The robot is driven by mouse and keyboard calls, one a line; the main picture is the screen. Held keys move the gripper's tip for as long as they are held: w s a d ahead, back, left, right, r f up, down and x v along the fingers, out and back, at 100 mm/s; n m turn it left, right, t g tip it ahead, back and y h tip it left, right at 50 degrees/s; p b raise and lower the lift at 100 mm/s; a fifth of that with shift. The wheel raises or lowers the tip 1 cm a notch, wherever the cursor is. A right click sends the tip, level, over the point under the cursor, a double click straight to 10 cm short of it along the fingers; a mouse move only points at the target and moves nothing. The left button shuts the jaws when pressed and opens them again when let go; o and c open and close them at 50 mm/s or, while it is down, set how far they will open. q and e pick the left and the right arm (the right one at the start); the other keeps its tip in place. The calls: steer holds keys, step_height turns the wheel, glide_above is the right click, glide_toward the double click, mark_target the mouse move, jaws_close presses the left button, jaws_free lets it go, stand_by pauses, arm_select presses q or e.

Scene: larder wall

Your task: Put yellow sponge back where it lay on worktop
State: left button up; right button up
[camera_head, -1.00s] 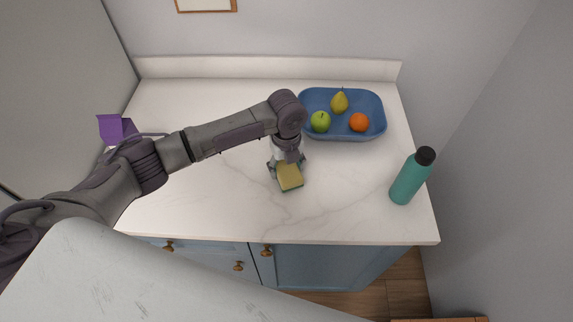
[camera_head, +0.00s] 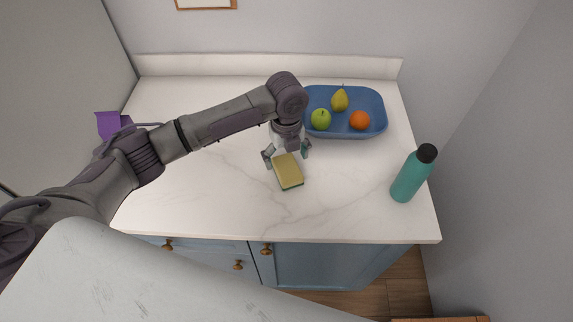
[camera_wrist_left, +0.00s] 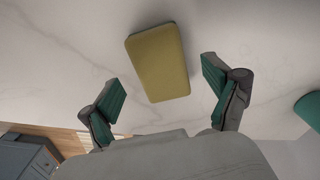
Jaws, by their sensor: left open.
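The yellow sponge (camera_head: 288,170), with a green underside, lies flat on the white marble-look worktop (camera_head: 220,205), in front of the blue tray. My left gripper (camera_head: 286,155) is open, its two fingers spread just behind the sponge. In the left wrist view the sponge (camera_wrist_left: 158,62) lies beyond the open fingertips, and the left gripper (camera_wrist_left: 162,85) holds nothing. The fingers are apart from the sponge. My right gripper is not in view.
A blue tray (camera_head: 347,135) with a green apple (camera_head: 320,119), a pear (camera_head: 340,100) and an orange (camera_head: 359,120) stands at the back right. A teal bottle (camera_head: 411,177) stands near the right edge. The worktop left of the sponge is clear.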

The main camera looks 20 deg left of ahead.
mark_target(287, 166)
arm_select(q)
step_height(287, 166, up, 9)
steer(key=b, duration=0.1)
steer(key=shift+f+b, duration=0.15)
steer(key=shift+b, duration=0.2)
steer(key=shift+f, duration=0.1)
